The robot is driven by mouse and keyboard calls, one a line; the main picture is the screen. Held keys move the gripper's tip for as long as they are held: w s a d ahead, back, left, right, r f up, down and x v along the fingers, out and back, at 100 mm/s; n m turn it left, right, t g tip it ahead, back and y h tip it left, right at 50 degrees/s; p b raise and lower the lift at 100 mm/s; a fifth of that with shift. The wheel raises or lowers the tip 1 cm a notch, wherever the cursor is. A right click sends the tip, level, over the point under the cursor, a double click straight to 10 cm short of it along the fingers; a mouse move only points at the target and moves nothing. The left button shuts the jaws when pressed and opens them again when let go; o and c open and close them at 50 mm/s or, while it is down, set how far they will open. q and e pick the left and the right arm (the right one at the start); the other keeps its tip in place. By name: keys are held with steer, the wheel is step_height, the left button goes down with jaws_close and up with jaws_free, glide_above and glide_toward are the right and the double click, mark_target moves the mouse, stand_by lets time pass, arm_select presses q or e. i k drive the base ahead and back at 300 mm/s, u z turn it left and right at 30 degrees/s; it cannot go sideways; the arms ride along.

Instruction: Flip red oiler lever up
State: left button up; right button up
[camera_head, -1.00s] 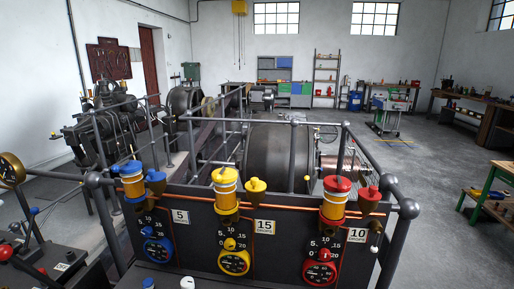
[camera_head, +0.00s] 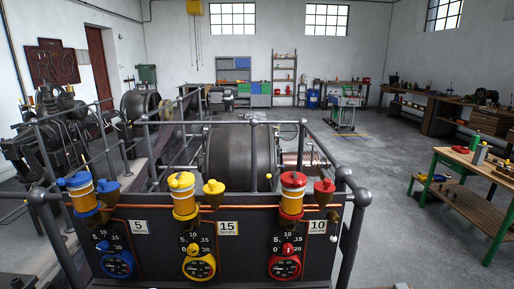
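The red oiler (camera_head: 292,204) stands at the right end of the dark panel, with a red cap, an amber body and a red base. A red-topped funnel (camera_head: 324,187) is beside it. Below it is a red dial (camera_head: 284,267) with a red knob (camera_head: 288,249), next to a "10 drops" label (camera_head: 317,227). A small pale ball (camera_head: 333,238) hangs at the panel's right edge. I cannot tell for certain which small part is the red oiler's lever, or its position. Neither gripper is in view.
A yellow oiler (camera_head: 184,202) and a blue oiler (camera_head: 81,200) stand to the left on the same panel (camera_head: 235,250), each above its own dial. Grey pipe railing (camera_head: 347,185) rises behind and beside the panel.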

mark_target(297, 182)
steer(key=k, duration=1.3)
steer(key=z, duration=0.55)
steer(key=i, duration=1.05)
steer(key=u, duration=0.1)
